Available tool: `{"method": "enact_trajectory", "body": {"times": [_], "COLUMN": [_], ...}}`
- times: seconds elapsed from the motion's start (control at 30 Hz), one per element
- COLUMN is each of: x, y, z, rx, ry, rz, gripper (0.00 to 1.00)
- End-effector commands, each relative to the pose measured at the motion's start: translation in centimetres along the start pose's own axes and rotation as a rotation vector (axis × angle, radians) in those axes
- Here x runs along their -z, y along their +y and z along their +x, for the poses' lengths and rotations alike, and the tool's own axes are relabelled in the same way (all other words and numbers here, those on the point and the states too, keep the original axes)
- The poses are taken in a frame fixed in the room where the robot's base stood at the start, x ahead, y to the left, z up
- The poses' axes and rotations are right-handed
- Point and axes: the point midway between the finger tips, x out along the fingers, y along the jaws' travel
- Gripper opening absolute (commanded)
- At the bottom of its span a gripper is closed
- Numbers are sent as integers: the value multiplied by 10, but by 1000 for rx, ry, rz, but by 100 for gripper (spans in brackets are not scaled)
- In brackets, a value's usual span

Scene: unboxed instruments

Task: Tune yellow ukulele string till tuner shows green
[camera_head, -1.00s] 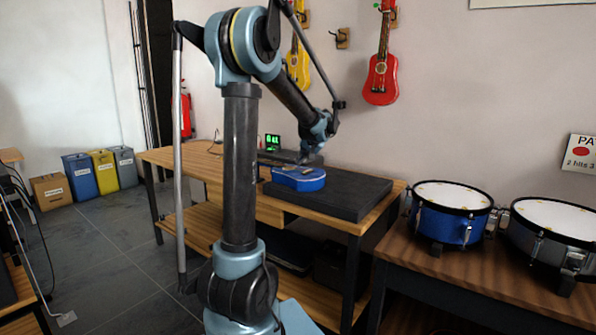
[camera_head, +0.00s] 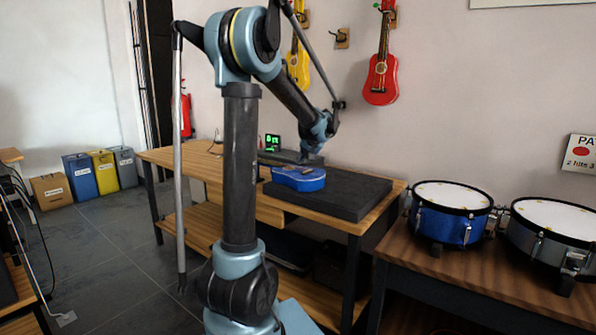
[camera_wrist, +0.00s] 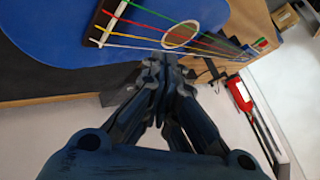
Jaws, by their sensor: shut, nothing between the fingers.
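A blue ukulele (camera_head: 298,181) lies on a dark mat on the wooden table. In the wrist view its blue body (camera_wrist: 60,28) carries green, red, yellow and white strings running from the bridge past the sound hole (camera_wrist: 181,34). The yellow string (camera_wrist: 135,37) lies between the red and the white one. A small tuner screen (camera_head: 272,142) behind the ukulele shows green characters, too small to read. My gripper (camera_wrist: 166,60) is shut and empty, its tips at the body's near edge, by the white string near the sound hole. Whether it touches a string I cannot tell.
The dark mat (camera_head: 350,197) has bare room right of the ukulele. A yellow ukulele (camera_head: 298,65) and a red ukulele (camera_head: 381,75) hang on the wall. A blue drum (camera_head: 450,213) and a grey drum (camera_head: 560,235) stand on the right table (camera_head: 430,278).

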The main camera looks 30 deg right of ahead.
Motion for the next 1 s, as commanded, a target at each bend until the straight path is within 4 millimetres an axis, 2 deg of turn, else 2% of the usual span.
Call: {"method": "enact_trajectory", "body": {"times": [1.0], "x": [-5], "y": [6], "z": [6], "rx": [0], "ry": [0], "rz": [0], "gripper": [0]}}
